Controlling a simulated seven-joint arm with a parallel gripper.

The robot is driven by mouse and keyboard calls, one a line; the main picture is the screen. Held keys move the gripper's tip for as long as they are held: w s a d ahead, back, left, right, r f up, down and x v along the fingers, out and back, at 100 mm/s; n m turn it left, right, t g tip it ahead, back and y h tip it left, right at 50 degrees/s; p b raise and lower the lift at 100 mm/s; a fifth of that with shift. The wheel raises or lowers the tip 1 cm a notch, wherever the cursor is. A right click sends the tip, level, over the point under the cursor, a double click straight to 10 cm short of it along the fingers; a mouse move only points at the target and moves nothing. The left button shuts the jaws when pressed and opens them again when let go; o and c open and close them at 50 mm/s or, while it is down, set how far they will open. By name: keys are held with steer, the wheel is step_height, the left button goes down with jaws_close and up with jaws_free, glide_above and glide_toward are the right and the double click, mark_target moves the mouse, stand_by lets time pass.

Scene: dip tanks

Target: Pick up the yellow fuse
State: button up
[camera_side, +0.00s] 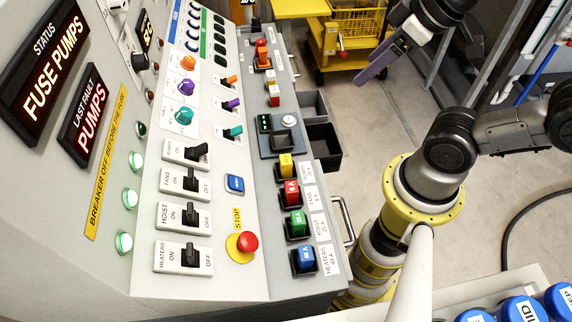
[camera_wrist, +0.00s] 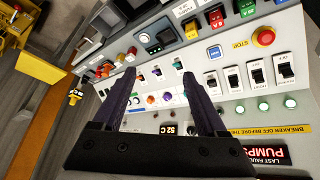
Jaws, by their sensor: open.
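The yellow fuse (camera_side: 285,165) sits upright in its socket, at the far end of a row of coloured fuses on the panel's lower ledge. In the wrist view the yellow fuse (camera_wrist: 190,28) shows small near the top, beyond the fingertips and a little to the right of them. My gripper (camera_side: 364,68) has dark purple fingers and hangs in the air to the right of the console, well apart from the fuse. In the wrist view my gripper (camera_wrist: 160,73) is open, with nothing between its fingers.
Red (camera_side: 291,194), green (camera_side: 297,224) and blue (camera_side: 304,260) fuses stand close along the same row. A red stop button (camera_side: 247,242) and breaker switches (camera_side: 190,180) lie left of them. Dark bins (camera_side: 323,145) and a handle (camera_side: 344,220) stick out at the console's right edge.

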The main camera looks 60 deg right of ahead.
steer(key=w+a+n+g, duration=0.1)
steer(key=w+n, duration=0.2)
steer(key=w, duration=0.1)
steer(key=n+g, duration=0.5)
glide_above(286, 159)
step_height(286, 159, down, 14)
step_height(286, 159, down, 7)
steer(key=shift+s+d+r, duration=0.1)
steer(key=shift+s+r, duration=0.05)
steer(key=shift+r, duration=0.05)
steer(key=shift+w+f, duration=0.2)
steer(key=shift+f, duration=2.75)
jaws_close()
